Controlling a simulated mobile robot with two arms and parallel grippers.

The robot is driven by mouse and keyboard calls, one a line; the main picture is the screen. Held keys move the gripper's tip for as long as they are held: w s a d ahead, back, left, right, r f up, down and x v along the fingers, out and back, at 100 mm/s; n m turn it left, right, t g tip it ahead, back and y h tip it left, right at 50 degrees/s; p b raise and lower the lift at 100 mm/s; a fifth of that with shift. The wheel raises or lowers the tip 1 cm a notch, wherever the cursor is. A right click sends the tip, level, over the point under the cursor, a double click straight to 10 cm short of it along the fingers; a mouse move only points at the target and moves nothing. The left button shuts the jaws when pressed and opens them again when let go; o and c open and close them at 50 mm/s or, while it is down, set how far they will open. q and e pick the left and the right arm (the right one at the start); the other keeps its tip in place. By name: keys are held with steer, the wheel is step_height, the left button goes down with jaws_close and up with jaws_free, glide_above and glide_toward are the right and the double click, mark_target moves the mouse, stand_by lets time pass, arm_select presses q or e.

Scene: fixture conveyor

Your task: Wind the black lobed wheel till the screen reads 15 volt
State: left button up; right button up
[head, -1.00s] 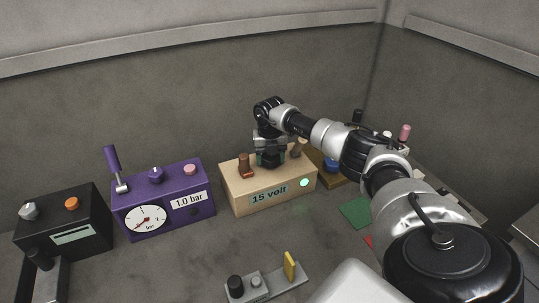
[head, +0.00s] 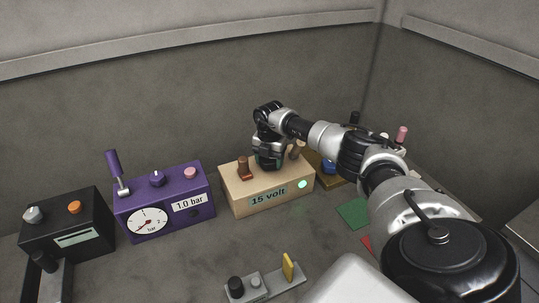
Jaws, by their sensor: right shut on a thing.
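The beige box (head: 238,202) stands in the middle of the bench. My right gripper (head: 268,164) points down onto the top of this box, shut on the black lobed wheel, which the fingers almost wholly hide. A brown lever (head: 243,168) stands on the box to the left of the gripper. Another brown control is partly hidden behind my right arm. My left gripper is not in view.
Left of the beige box are a purple box (head: 183,219) reading 1.0 bar and a black box (head: 60,230) with knobs. A grey plate with a yellow tab (head: 288,267) lies in front. A green pad (head: 353,213) lies to the right, near my arm.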

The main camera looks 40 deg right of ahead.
steer(key=shift+w+d+r, duration=0.1)
steer(key=shift+r, duration=0.05)
steer(key=o, duration=0.9)
step_height(320, 180, up, 11)
steer(key=shift+f+b, duration=0.15)
steer(key=shift+b, duration=1.05)
